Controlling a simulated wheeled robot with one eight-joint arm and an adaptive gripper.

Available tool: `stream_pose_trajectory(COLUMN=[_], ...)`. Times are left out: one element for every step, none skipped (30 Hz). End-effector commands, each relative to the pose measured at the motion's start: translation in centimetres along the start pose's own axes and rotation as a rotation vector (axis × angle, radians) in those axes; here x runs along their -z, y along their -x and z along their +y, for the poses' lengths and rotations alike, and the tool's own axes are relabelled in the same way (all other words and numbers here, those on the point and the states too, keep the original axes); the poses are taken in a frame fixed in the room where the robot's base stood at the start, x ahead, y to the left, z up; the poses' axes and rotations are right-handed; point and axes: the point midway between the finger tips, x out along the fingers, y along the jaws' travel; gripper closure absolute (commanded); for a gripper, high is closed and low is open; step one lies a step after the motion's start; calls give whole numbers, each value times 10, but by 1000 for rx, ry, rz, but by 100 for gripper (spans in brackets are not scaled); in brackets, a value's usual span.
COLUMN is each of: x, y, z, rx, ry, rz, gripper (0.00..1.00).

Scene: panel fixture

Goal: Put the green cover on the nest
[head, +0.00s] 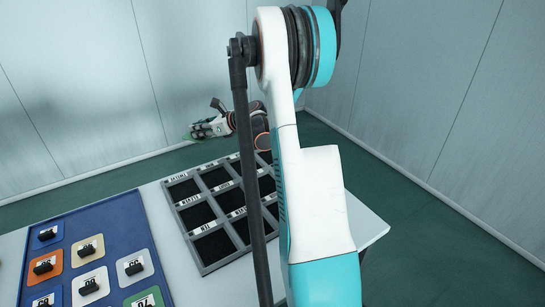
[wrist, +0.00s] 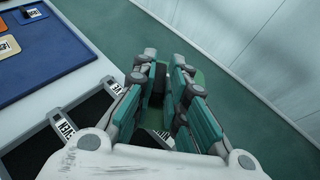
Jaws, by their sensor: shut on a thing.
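My gripper (wrist: 164,66) is shut on the black handle of a green cover (wrist: 200,73), which is mostly hidden behind the fingers in the wrist view. In the head view my gripper (head: 196,131) is beyond the grey nest frame, with a thin green edge at its tip. The nest frame (head: 206,270) has several dark, open compartments with white labels, too small to read surely. My arm hides its right part. In the wrist view part of the frame (wrist: 45,122) lies below left of my fingers. The cover is apart from it, seen over the floor.
A blue board (head: 75,225) at the left of the white table (head: 155,205) carries several coloured covers with black handles. Another green cover (head: 143,299) is cut off at the bottom edge. Grey wall panels (head: 70,100) stand behind; green floor lies beyond the table.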

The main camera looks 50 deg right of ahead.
Motion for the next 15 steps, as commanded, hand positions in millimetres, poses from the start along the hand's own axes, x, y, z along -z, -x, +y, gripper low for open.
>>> stream_pose_trajectory(x=[5,8,12,16,18,23,26,29,33,36,39,43,46,48,51], y=[15,23,34,43,52,64,74,84,96,106,115,127,136,143,153], z=[-23,-35,-51,-62,-74,-89,-100,-110,-123,-133,-142,-153,-160,-167,-175], rx=[57,89,131,162,194,235,266,297,335,364,390,424,447,469,495], ry=[-22,-36,-53,-65,-79,-96,-109,-121,-137,-150,-160,-174,-184,-192,-203], rz=[0,0,0,0,-1,-1,0,0,-1,-1,-1,-1,-1,-1,-1], gripper=[100,100,100,100,100,100,100,100,100,100,100,100,100,100,100])
